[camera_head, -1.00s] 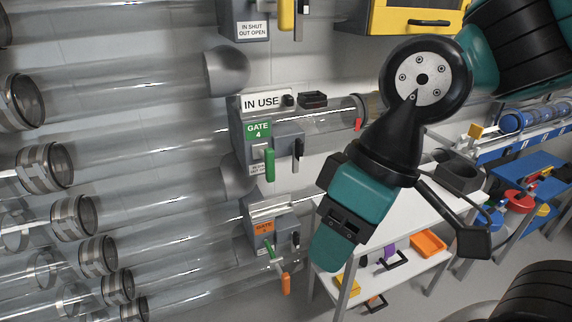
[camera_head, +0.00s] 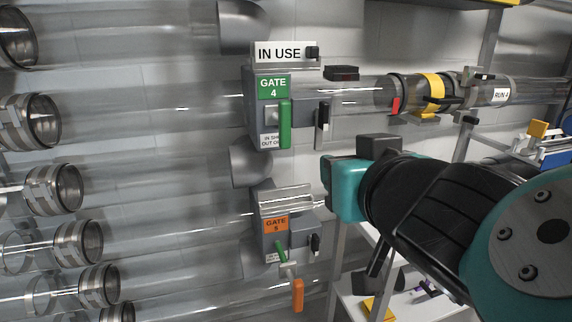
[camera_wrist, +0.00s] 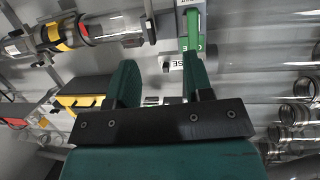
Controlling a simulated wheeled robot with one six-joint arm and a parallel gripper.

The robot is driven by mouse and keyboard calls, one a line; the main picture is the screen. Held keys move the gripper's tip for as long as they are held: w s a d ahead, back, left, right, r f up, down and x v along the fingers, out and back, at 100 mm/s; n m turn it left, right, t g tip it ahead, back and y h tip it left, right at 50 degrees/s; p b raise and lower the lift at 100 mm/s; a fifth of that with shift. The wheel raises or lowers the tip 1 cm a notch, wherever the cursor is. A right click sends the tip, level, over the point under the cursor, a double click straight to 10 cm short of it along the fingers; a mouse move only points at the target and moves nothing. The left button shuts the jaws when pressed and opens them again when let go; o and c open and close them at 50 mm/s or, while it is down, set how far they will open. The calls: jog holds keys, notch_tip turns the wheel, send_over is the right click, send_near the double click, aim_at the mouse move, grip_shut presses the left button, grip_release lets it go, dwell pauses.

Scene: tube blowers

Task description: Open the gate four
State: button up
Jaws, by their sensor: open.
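The gate 4 box (camera_head: 257,112) is grey, with a green GATE 4 label, on a clear horizontal tube. Its green handle (camera_head: 285,124) hangs down the front. An IN USE sign (camera_head: 278,52) sits on top. My gripper (camera_wrist: 160,72) is open and empty, its two green fingers apart. In the head view my gripper's teal body is to the lower right of the gate 4 box; its fingertips are hard to make out there. In the wrist view, which looks upside down, the green handle (camera_wrist: 192,30) appears beyond the right finger, not between the fingers.
The gate 5 box (camera_head: 268,245), with an orange label, a clear cover and an orange-ended lever (camera_head: 297,295), is just below. A black latch (camera_head: 322,117) sticks out right of gate 4. Clear tubes run left. A shelf (camera_head: 350,305) stands below my arm.

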aim_at(285, 120)
jog(key=s+a+r+n+t+y, duration=0.1)
jog(key=s+a+r+t+y, duration=0.1)
jog(key=a+r, duration=0.15)
jog(key=p+x, duration=0.2)
jog(key=x, duration=0.3)
jog(key=p+x, duration=0.2)
jog(key=x, duration=0.4)
jog(key=p+x, duration=0.3)
jog(key=x, duration=0.3)
jog(key=shift+w+a+f, duration=0.1)
jog(key=shift+w+f, duration=0.05)
jog(key=shift+f, duration=0.15)
grip_shut()
